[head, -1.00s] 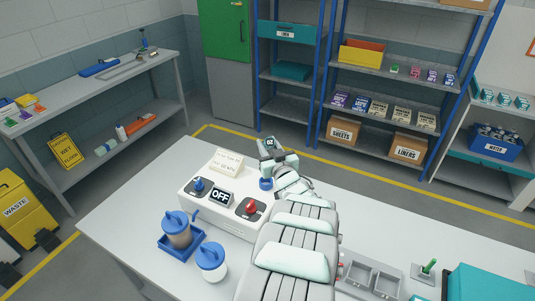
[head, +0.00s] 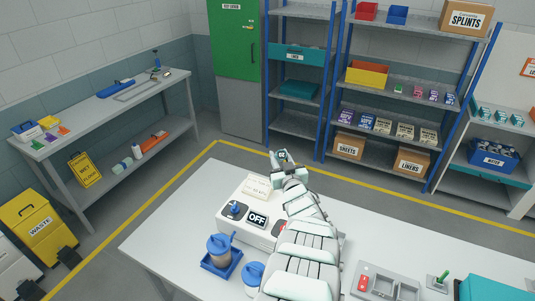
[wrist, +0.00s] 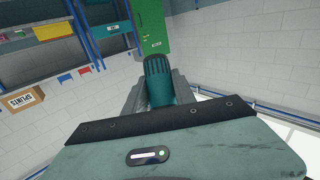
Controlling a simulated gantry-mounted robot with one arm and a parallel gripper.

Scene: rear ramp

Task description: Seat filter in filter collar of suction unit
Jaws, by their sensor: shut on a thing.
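My gripper (wrist: 158,88) is shut on a teal, ribbed, cylindrical filter (wrist: 157,72), which sticks out between the fingers in the wrist view. In the head view my gripper (head: 283,157) is beyond the far edge of the suction unit and apart from it; the filter is too small there to make out clearly. The white suction unit (head: 232,222) stands on the table with an OFF display (head: 257,220), a blue knob (head: 235,208) and a red control partly behind my arm. The filter collar cannot be made out; my arm covers the unit's right part.
A brown canister with a blue lid (head: 218,246) sits in a blue holder in front of the unit, beside a second blue-lidded container (head: 253,275). Shelves stand behind.

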